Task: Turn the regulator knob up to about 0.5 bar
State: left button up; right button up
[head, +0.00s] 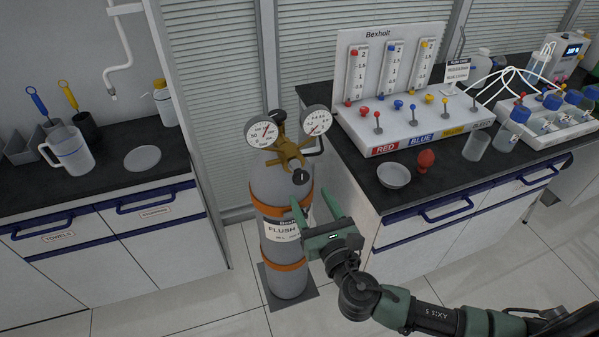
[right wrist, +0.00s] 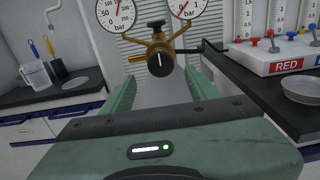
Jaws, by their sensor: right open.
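The black regulator knob (head: 301,176) with a white mark is on the front of the brass regulator (head: 287,154), on top of the grey gas cylinder (head: 270,187). In the right wrist view the knob (right wrist: 160,64) shows its white mark roughly upright. The right gauge (head: 316,120) shows a red needle that seems to point to the lower left; its reading is too small to tell. The left gauge (head: 261,132) is beside it. My right gripper (head: 315,207) is open and empty, below and in front of the knob, apart from it. My left gripper is not in view.
The cylinder stands on a dark floor plate between two counters. The left counter holds a jug (head: 70,150).

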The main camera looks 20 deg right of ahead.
aim_at(302, 179)
jog(key=w, duration=0.1)
jog(key=w+r, duration=0.1)
jog(key=w, duration=0.1)
jog(key=shift+w+d+p, duration=0.15)
jog(key=shift+w+p, duration=0.1)
jog(key=shift+p, duration=0.15)
jog(key=w, duration=0.3)
jog(key=shift+w+a+f+p, duration=0.15)
jog(key=shift+w+a+p, duration=0.05)
jog(key=shift+w+p, duration=0.1)
jog(key=shift+w, duration=0.35)
grip_shut()
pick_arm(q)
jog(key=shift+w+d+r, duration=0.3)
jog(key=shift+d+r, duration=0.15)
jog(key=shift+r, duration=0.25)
pick_arm(e)
jog(key=shift+f, duration=0.1)
